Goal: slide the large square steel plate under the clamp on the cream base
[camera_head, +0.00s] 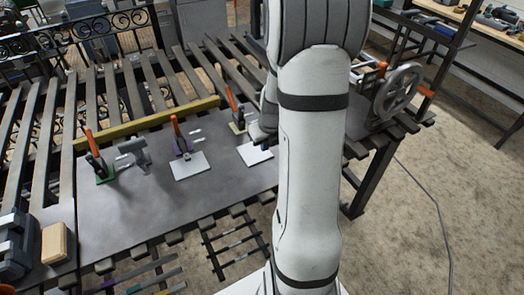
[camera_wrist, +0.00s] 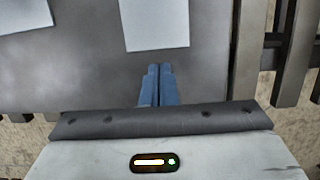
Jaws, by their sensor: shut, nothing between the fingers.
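The cream base (camera_head: 238,127) carries a clamp with an orange handle (camera_head: 231,98), right of centre on the grey table. A pale square plate (camera_head: 256,155) lies in front of it, partly hidden by my arm. In the wrist view a plate (camera_wrist: 155,25) lies just ahead of my gripper (camera_wrist: 160,68), its far end cut off. Another pale plate (camera_head: 191,166) lies before the purple-based clamp (camera_head: 182,147), and a plate shows at the wrist view's upper left (camera_wrist: 22,14). I cannot tell which is the large one. My gripper is shut and empty, apart from the plates.
A green-based clamp (camera_head: 104,174) and a grey bracket (camera_head: 135,153) stand to the left. A yellow bar (camera_head: 150,124) runs along the back. A tan block (camera_head: 54,243) sits at the left, and a handwheel (camera_head: 398,92) at the right. The table's front middle is clear.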

